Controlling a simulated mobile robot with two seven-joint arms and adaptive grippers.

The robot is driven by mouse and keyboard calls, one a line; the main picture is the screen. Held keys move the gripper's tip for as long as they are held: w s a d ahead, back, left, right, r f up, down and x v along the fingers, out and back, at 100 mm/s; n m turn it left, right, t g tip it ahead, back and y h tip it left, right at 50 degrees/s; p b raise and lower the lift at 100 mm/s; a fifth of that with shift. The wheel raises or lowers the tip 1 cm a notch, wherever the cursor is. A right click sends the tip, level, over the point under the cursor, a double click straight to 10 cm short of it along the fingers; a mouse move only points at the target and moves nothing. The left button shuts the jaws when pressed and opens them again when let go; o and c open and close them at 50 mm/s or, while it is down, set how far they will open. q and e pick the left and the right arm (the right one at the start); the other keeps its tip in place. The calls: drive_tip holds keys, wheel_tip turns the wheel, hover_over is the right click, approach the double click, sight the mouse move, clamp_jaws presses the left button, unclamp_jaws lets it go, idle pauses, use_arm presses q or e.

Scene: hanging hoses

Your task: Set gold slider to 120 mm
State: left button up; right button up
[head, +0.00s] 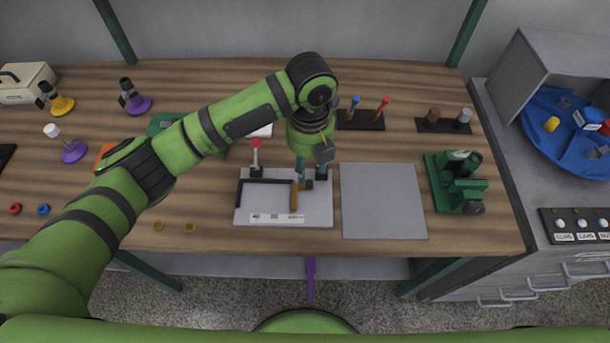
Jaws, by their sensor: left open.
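A grey plate (312,216) on the wooden table carries a dark L-shaped frame (268,181), a white label strip (277,218) and an upright gold bar (294,197), which looks like the gold slider. The strip's markings are too small to read. My left gripper (311,176) points down over the plate's upper right part, its fingers apart. One finger is close to the upper end of the gold bar; I cannot tell whether they touch. The gripper partly hides that end. My right gripper is not in view.
A red-topped post (256,154) stands at the plate's upper left. A bare grey panel (383,202) lies just right of the plate, with a green machine (457,184) beyond it. Screwdrivers in a black holder (361,122) stand behind. The table's front edge is close below the plate.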

sight(309, 183)
use_arm(q)
wheel_tip(309, 183, down, 7)
drive_tip(key=shift+d+r+p, duration=0.1)
drive_tip(key=shift+r+p, duration=0.05)
drive_tip(key=shift+p, duration=0.45)
